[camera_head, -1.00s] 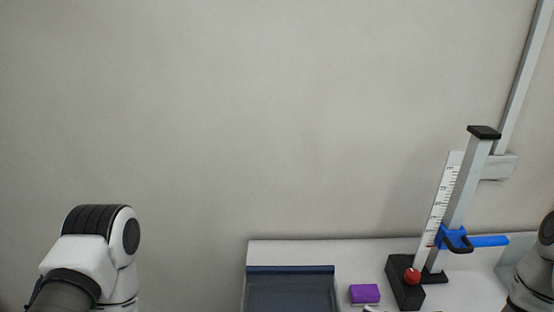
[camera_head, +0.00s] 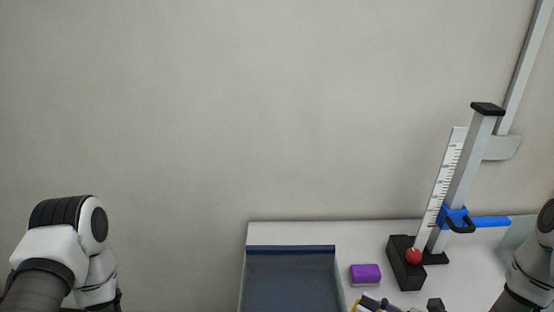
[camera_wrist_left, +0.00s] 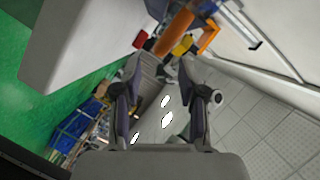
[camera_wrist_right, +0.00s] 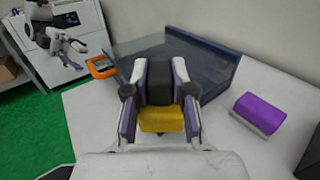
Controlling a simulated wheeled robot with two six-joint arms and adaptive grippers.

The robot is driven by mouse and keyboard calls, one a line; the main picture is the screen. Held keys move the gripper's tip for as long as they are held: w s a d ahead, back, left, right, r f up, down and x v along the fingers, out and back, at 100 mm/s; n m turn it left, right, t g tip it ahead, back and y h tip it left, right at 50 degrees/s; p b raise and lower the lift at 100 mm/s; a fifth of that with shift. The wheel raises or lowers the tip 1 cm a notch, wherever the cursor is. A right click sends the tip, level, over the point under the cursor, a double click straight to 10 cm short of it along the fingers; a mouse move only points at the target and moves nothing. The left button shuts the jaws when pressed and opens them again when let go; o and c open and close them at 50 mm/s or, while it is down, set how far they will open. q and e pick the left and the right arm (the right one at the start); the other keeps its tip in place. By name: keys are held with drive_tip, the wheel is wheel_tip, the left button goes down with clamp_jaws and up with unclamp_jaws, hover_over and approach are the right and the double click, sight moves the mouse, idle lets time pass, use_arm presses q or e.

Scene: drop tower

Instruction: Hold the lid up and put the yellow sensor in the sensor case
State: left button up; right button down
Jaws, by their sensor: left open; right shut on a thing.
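My right gripper (camera_wrist_right: 160,108) is shut on the yellow sensor (camera_wrist_right: 164,121), a yellow block with a dark grey part, held above the white bench. This gripper (camera_head: 385,304) also shows at the bottom edge of the head view, partly cut off. The sensor case (camera_wrist_right: 205,62) is a dark translucent box with a navy back edge and an orange handle (camera_wrist_right: 99,67), just beyond the gripper. Its top (camera_head: 290,280) shows in the head view; whether the lid is raised at all is unclear. My left gripper (camera_wrist_left: 166,88) is open and empty, outside the head view.
A purple block (camera_head: 365,274) lies right of the case. Farther right stands the drop tower (camera_head: 467,180) with a white scale, blue clamp and black base (camera_head: 405,263) bearing a red ball (camera_head: 413,257). A plain wall is behind. Bare bench lies around the purple block.

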use_arm(q)
drive_tip(key=b+x, duration=0.1)
drive_tip(key=x, duration=0.6)
drive_tip(key=shift+d, duration=0.1)
clamp_jaws()
